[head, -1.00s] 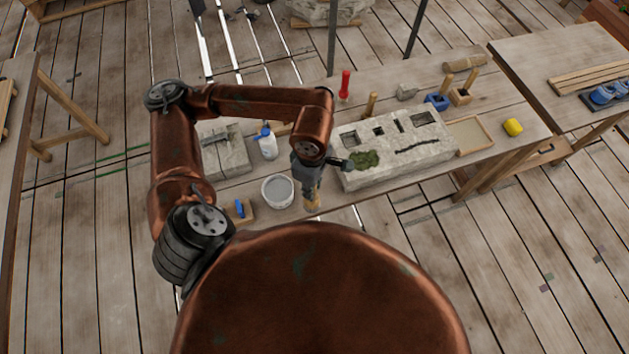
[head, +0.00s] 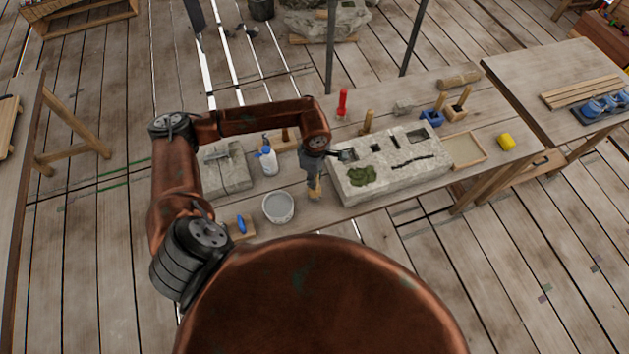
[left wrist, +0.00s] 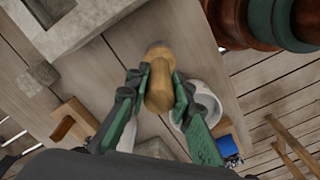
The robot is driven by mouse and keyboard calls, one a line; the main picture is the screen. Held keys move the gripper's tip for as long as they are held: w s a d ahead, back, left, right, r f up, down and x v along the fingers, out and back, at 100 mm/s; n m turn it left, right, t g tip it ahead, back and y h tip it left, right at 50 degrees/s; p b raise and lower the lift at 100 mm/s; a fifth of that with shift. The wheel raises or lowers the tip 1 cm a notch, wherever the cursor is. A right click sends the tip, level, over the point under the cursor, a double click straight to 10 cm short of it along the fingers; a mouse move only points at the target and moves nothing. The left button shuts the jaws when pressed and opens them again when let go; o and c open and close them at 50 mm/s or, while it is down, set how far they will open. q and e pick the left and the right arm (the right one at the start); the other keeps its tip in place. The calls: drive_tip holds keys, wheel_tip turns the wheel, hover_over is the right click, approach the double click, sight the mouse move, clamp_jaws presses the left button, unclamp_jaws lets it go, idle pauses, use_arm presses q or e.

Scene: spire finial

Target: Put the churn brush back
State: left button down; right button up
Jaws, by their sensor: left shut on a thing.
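My left gripper (head: 314,178) is shut on a wooden-handled tool that I take to be the churn brush (head: 315,191). In the left wrist view the rounded tan handle of the brush (left wrist: 160,88) sits between the two green-and-black fingers of the gripper (left wrist: 160,90). The brush is at the near part of the workbench, between the white bucket and the carved stone block. Its lower end is hard to make out, and I cannot tell whether it touches the bench. My right gripper is not in view.
A white bucket (head: 278,207) stands left of the gripper, with a spray bottle (head: 267,160) behind it. The stone block (head: 352,186) with moss and recesses is close on the right. A wooden holder (head: 285,145) stands behind. A blue-handled tool (head: 241,226) lies at the front.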

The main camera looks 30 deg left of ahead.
use_arm(q)
wheel_tip(320, 180, down, 3)
drive_tip(key=shift+w+a+f+p, duration=0.1)
drive_tip(key=shift+w+f+p, duration=0.05)
drive_tip(key=shift+p, duration=0.5)
drive_tip(key=shift+f, duration=0.15)
drive_tip(key=c, duration=2.2)
unclamp_jaws()
drive_tip(key=shift+f, duration=0.1)
drive_tip(key=o, duration=0.5)
drive_tip(key=shift+r, duration=0.55)
wheel_tip(320, 180, up, 11)
drive_tip(key=b, duration=0.2)
drive_tip(key=shift+r+b, duration=0.2)
drive_tip(key=shift+b, duration=0.1)
